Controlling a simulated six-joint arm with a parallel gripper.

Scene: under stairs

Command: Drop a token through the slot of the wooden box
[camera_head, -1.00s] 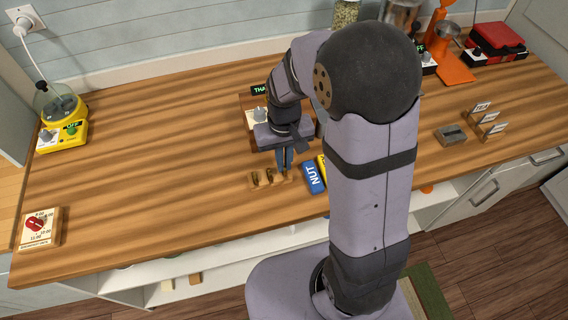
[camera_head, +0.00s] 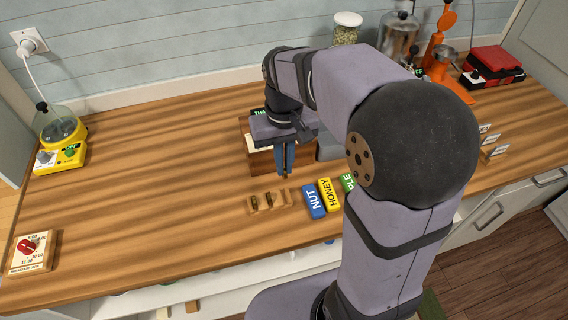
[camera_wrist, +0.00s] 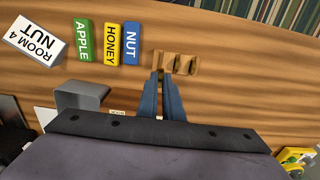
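The wooden box (camera_head: 262,166) stands behind my gripper in the head view, with a lit sign starting "THA" on top. My arm hides much of it, and I cannot see its slot. The small wooden rack (camera_head: 268,203) lies in front of it, with dark tokens in its left and middle places; its right place looks empty. The rack also shows in the wrist view (camera_wrist: 178,62). My gripper (camera_head: 285,174) points down above and behind the rack's right end. Its blue fingers (camera_wrist: 158,73) are close together, with a small dark token (camera_head: 285,177) seemingly between the tips.
Blue NUT (camera_head: 314,202), yellow HONEY (camera_head: 329,195) and green APPLE (camera_wrist: 84,40) blocks lie right of the rack. A yellow appliance (camera_head: 61,155) and a dial block (camera_head: 33,252) are far left.

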